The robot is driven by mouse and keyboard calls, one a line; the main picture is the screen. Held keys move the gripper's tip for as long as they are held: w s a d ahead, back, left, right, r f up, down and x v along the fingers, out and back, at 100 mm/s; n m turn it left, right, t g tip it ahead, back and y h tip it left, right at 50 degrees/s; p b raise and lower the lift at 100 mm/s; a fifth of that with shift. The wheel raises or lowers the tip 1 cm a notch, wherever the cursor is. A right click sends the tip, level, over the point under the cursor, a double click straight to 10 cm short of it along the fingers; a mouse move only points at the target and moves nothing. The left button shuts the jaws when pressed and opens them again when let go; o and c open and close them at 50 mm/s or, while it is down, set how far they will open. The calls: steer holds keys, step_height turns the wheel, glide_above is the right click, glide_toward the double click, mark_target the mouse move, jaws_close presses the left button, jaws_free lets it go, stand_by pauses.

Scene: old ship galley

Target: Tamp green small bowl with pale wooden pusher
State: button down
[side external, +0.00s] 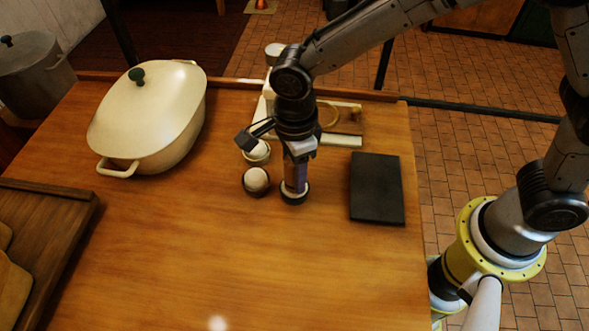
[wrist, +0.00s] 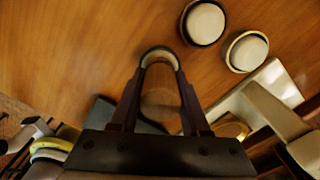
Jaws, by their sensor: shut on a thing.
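My gripper (side external: 295,178) is shut on the pale wooden pusher (wrist: 160,85) and points down over the table. The pusher's lower end is at a small dark-rimmed bowl (side external: 294,198), whose rim curves around it in the wrist view (wrist: 158,51). I cannot tell how far the pusher is inside or whether it presses on anything. In this light I cannot tell which bowl is green.
A dark flat slab (side external: 376,188) lies right of my gripper. A whitish item (side external: 340,141) is behind it, partly hidden by my arm. A large cream lidded pot (side external: 150,120) stands at the left, and a wooden tray (side external: 60,215) at the left edge. The table's front is clear.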

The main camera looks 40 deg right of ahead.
steer(key=shift+r, duration=3.55)
